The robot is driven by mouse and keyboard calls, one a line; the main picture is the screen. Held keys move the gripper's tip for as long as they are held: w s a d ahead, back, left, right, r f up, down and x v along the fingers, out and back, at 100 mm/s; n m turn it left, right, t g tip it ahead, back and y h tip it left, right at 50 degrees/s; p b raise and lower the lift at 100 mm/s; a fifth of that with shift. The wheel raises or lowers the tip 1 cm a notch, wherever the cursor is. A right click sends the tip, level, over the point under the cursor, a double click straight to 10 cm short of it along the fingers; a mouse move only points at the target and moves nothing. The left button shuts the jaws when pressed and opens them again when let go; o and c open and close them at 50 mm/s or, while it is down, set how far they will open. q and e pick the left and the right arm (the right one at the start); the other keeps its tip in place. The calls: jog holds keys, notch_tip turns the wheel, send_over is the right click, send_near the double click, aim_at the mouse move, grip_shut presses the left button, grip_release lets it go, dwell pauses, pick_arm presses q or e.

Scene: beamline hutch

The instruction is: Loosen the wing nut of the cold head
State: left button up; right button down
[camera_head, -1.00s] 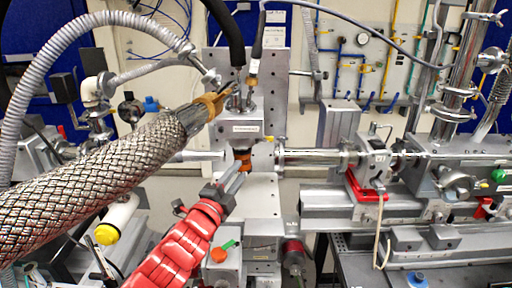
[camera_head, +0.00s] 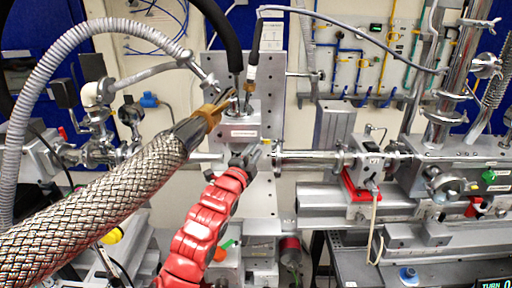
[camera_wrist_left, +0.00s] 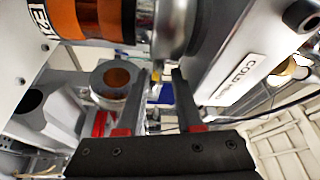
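The cold head is a light metal block (camera_head: 243,132) with a small label, mounted on a grey upright plate. A thick braided hose (camera_head: 95,200) leads up to the fittings on its top. My left gripper (camera_head: 249,155), on the red arm, is just below the labelled block. In the left wrist view my gripper's two fingers (camera_wrist_left: 160,78) are apart, with a visible gap between them. The labelled block (camera_wrist_left: 250,62) is right of the fingers there, and a round metal flange is above them. I cannot clearly make out the wing nut. My right gripper is not in view.
A horizontal metal tube (camera_head: 312,160) runs right from the plate to a clamp with a red bracket (camera_head: 357,188). A grey corrugated hose (camera_head: 20,130) arches at the left. In the left wrist view an orange band (camera_wrist_left: 95,18) is at upper left.

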pick_arm(q)
jog(key=shift+w+d, duration=0.1)
jog(key=shift+w, duration=0.05)
grip_shut()
dwell(0.4)
